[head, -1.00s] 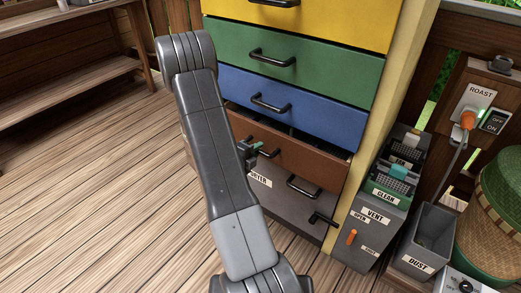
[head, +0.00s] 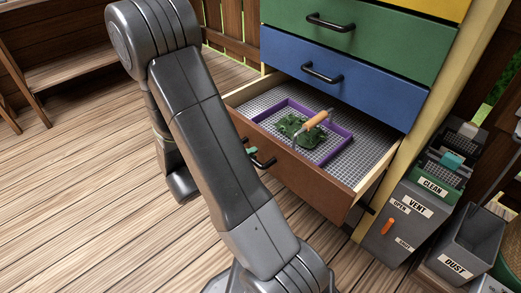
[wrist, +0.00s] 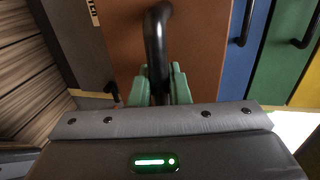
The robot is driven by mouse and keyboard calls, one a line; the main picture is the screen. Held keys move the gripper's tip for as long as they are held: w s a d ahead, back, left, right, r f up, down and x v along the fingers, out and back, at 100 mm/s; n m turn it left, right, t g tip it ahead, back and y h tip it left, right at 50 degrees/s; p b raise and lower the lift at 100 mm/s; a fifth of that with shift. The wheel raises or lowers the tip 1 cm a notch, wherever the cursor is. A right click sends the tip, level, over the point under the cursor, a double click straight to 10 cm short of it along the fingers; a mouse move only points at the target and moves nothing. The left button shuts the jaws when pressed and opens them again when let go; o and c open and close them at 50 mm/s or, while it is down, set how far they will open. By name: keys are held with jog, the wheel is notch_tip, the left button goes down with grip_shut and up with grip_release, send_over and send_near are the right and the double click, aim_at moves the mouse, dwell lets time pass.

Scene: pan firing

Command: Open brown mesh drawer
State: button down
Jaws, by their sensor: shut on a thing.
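The brown drawer (head: 300,172) is pulled well out from the cabinet. Its floor is grey mesh (head: 352,128). My gripper shows in the wrist view (wrist: 163,88) with its green fingers on either side of the drawer's black handle (wrist: 158,45), shut on it. In the head view the gripper (head: 252,155) is at the drawer's front, and my arm hides the left part of that front. A purple-rimmed tray (head: 328,158) lies in the drawer, with a dark green leafy thing (head: 296,127) and a tool with an orange-brown handle (head: 317,119).
Closed blue (head: 355,93) and green (head: 385,38) drawers are above. At the right stand the grey vent box (head: 395,238) with an orange lever and the grey dust bin (head: 465,240). Plank floor (head: 90,180) is clear at the left.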

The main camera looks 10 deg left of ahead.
jog(key=shift+s+a, duration=0.45)
jog(key=shift+s, duration=0.15)
jog(key=c, duration=1.4)
grip_release()
jog(key=p+v, duration=0.3)
jog(key=v, duration=1)
jog(key=shift+s+a, duration=0.2)
jog(key=shift+s, duration=0.1)
jog(key=b+x, duration=0.3)
jog(key=x, duration=1)
jog(key=shift+w+d, duration=0.25)
jog(key=shift+w, duration=0.1)
